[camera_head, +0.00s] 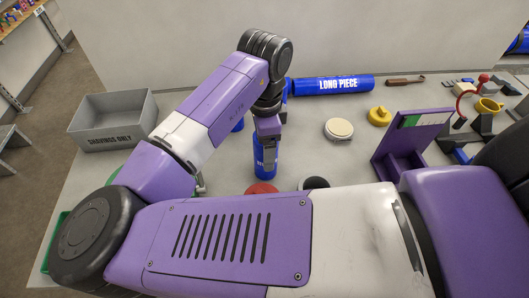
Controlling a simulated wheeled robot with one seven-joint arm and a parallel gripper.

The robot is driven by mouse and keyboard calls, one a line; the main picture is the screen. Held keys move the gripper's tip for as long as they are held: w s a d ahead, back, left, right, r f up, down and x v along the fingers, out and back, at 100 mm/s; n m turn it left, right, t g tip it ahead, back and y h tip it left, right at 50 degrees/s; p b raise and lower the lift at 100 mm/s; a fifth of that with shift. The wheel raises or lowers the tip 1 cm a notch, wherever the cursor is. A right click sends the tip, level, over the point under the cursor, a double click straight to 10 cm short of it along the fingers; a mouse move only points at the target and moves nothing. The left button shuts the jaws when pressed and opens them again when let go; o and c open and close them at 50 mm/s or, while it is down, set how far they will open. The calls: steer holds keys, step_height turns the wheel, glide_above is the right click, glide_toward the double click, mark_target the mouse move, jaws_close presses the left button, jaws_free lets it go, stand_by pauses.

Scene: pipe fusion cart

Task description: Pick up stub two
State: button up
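A short blue pipe piece (264,164) with white lettering stands upright on the cart top, in the middle of the view. Its lettering is partly covered and too small to read, so I cannot tell whether it is stub two. My gripper (267,138) points down over its upper end, and the purple gripper body overlaps it. I cannot tell whether the fingers are closed on it or apart around it. Another blue thing (238,126) shows only in part behind my arm.
A blue pipe marked LONG PIECE (332,84) lies at the back. A grey SHAVINGS ONLY bin (113,133) stands left. A round cream-topped disc (338,129), a yellow knob (379,116) and a purple stand (402,163) are right. Red (262,188) and black (315,183) round things show in front.

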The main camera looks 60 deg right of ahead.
steer(key=shift+d+f, duration=0.15)
steer(key=shift+f, duration=1.5)
steer(key=c, duration=1.7)
steer(key=shift+o, duration=0.2)
steer(key=shift+r, duration=0.1)
step_height(320, 180, up, 20)
steer(key=shift+b, duration=0.4)
